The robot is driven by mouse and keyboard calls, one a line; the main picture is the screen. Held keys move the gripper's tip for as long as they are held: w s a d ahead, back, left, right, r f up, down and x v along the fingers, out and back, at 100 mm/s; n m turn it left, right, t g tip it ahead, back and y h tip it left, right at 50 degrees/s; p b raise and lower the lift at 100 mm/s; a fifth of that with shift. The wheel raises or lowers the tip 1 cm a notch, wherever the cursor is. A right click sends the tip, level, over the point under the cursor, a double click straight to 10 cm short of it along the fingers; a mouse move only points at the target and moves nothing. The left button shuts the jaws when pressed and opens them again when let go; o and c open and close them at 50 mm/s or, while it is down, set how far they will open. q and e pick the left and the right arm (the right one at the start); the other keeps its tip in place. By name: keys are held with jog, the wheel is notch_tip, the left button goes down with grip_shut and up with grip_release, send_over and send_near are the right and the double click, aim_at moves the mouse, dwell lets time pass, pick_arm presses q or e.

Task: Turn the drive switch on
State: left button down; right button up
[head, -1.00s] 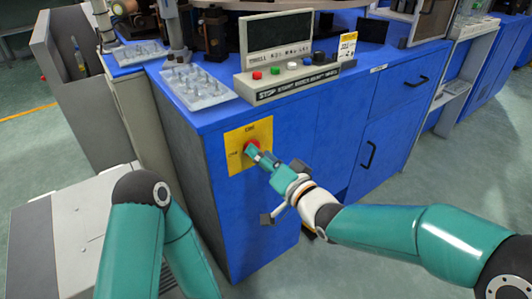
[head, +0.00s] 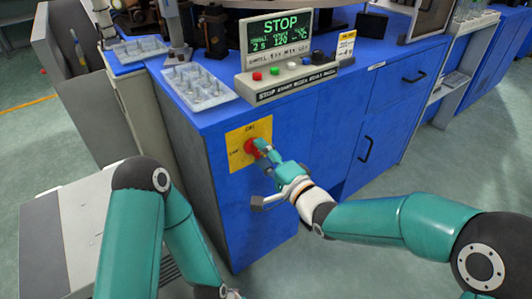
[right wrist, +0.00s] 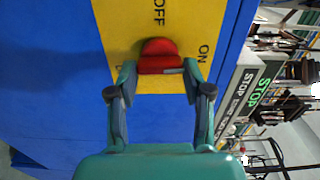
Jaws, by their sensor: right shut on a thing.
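The drive switch is a red rotary knob (head: 251,146) on a yellow plate (head: 236,138) on the blue cabinet's front. In the right wrist view, the knob (right wrist: 158,52) sits between the fingers of my right gripper (right wrist: 160,72). The panel display (head: 280,33) is lit and reads STOP in green.
A control panel (head: 292,82) with coloured buttons stands on the blue cabinet (head: 250,215) above the switch. A tray of pegs (head: 199,89) lies on the top left of it. Cabinet handles (head: 366,149) stick out to the right.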

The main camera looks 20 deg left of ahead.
jog(key=shift+w+m, duration=0.1)
jog(key=shift+m, duration=0.2)
jog(key=o, duration=1.2)
jog(key=shift+f, duration=0.1)
jog(key=shift+c, duration=0.2)
jog(key=v, duration=1.2)
